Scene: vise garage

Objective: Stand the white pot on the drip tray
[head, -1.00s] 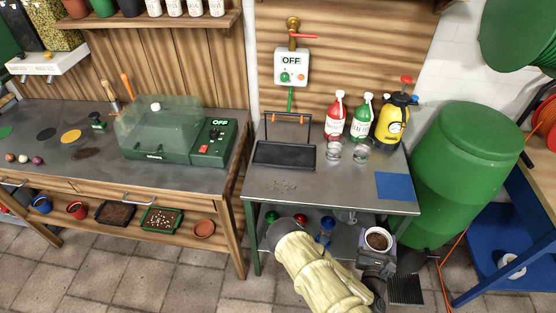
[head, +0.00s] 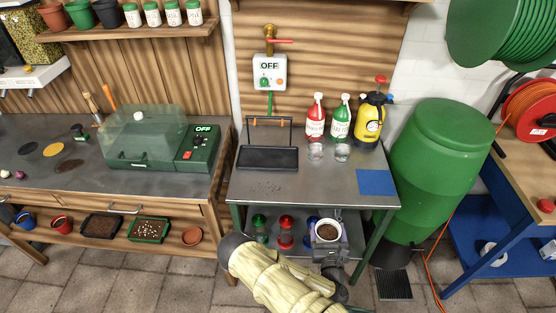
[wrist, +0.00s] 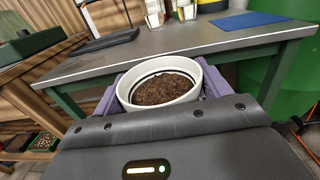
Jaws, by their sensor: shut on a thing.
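The white pot (head: 318,239), filled with dark soil, is held upright in my gripper (head: 328,243) just in front of the steel table. In the wrist view the white pot (wrist: 160,106) sits between the two purple-grey fingers of my gripper (wrist: 160,92), with the table's front edge behind it. The lower part of the pot is hidden by my gripper. A black shallow tray (head: 268,158), which looks like the drip tray, lies on the left of the steel table below the tap. It appears empty; a thin black frame stands at its back.
The steel table (head: 310,188) has free room in front. Red (head: 315,125) and green (head: 339,125) bottles, a yellow sprayer (head: 370,122) and two clear glasses stand right of the tray. A blue mat (head: 376,182) lies at the right. A green barrel (head: 432,170) stands beside the table.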

